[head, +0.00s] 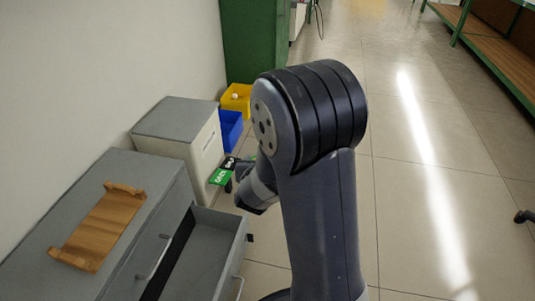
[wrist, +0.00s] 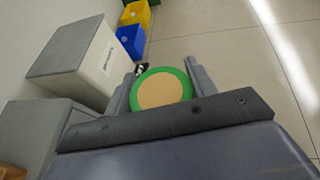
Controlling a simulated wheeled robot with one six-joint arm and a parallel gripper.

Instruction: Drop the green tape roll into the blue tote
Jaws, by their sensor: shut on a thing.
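The green tape roll (wrist: 163,91), a green ring with a tan round face, sits between the two fingers of my gripper (wrist: 160,72) in the wrist view. My gripper is shut on it. In the head view my arm hides much of the gripper, and I cannot clearly make out the roll there. The blue tote (head: 230,130) stands on the floor beyond my gripper, beside the grey cabinet. It also shows in the wrist view (wrist: 131,42), ahead of the roll and apart from it. Its inside is mostly unseen.
A yellow tote (head: 237,101) stands just behind the blue one. A grey-topped cabinet (head: 177,118) and a drawer unit with an open drawer (head: 213,262) line the left. A wooden tray (head: 98,232) lies on the unit.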

